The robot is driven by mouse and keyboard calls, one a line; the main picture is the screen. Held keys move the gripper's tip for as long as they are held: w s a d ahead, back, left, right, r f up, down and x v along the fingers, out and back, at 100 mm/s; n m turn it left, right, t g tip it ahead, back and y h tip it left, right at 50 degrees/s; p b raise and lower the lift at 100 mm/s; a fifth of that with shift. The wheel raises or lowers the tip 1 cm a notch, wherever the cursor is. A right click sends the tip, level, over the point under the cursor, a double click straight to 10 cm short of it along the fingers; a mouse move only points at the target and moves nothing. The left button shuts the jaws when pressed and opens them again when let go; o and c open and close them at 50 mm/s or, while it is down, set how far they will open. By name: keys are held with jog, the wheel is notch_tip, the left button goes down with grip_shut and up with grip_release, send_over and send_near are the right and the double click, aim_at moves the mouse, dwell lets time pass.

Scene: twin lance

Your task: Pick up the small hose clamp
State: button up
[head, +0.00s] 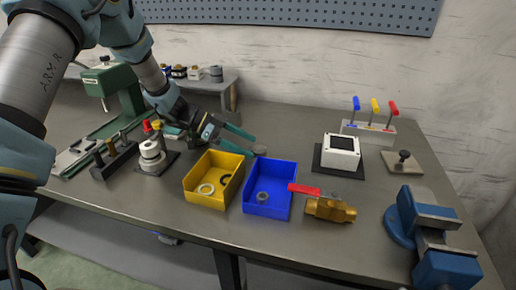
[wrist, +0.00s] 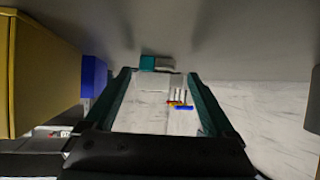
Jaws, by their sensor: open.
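My gripper (head: 250,144) is open, low over the table behind the two bins, its teal fingers pointing right. A small grey round piece (head: 259,150) shows right at the fingertips; it may be the small hose clamp, but it is too small to be sure. In the wrist view, my gripper (wrist: 158,76) has its fingers spread, with nothing held. A small teal and grey piece (wrist: 156,63) shows beyond and between the fingertips; I cannot tell whether it is the same piece. Whether the fingers touch anything is unclear.
A yellow bin (head: 192,180) holds rings; a blue bin (head: 281,211) holds a small grey ring-like part (head: 263,197). A brass valve (head: 331,210) with a red handle, a white box (head: 341,152) and a blue vise (head: 436,217) stand to the right. Table behind the bins is fairly clear.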

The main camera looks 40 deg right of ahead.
jog(key=shift+x, duration=0.85)
grip_shut()
